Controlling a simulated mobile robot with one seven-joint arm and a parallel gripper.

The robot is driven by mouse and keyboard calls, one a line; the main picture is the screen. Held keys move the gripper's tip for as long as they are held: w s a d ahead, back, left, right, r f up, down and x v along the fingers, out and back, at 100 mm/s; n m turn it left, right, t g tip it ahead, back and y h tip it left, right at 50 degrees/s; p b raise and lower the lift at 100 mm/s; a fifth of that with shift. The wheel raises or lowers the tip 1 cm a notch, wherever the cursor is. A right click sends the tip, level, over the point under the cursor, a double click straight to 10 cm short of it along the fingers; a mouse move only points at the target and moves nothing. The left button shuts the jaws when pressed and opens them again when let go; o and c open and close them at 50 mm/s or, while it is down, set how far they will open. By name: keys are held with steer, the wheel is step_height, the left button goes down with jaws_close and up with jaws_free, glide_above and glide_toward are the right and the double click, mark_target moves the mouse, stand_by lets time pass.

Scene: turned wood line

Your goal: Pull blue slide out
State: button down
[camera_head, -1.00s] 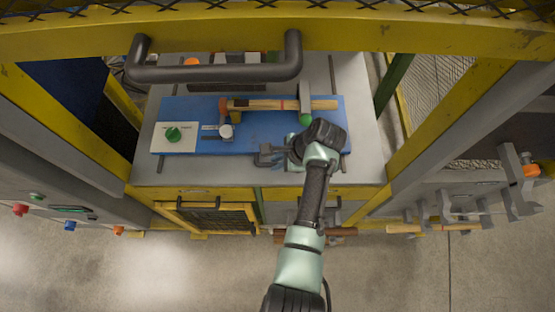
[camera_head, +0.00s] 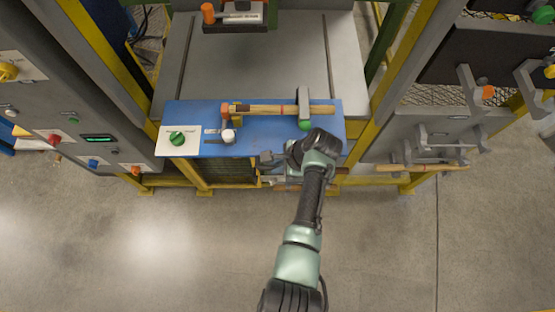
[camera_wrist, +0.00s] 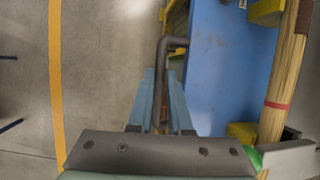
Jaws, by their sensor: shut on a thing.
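The blue slide (camera_head: 270,146) is a flat blue plate at the front of the grey bench, with its near part out at or past the bench's front edge. It also shows in the wrist view (camera_wrist: 225,70). A dark bent handle (camera_wrist: 174,43) sticks out from its front edge. My gripper (camera_head: 266,160) is shut on this handle; its fingers (camera_wrist: 160,85) lie on both sides of the bar in the wrist view. My wrist hides part of the slide's front right edge in the head view.
A wooden bar (camera_head: 270,109) lies clamped on the slide, with a green knob (camera_head: 305,125) at its right. A white plate with a green dial (camera_head: 177,139) sits at the slide's left end. Yellow posts (camera_head: 95,45) flank the opening. The floor in front is clear.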

steer(key=shift+s, duration=0.4)
steer(key=shift+f, duration=0.1)
steer(key=c, duration=0.8)
jaws_free()
steer(key=shift+s, duration=0.15)
steer(key=shift+c, duration=0.2)
steer(key=shift+r, duration=0.2)
steer(key=v, duration=1.2)
steer(key=shift+d+r+b, duration=0.2)
steer(key=shift+r+b, duration=0.15)
steer(key=shift+b, duration=0.1)
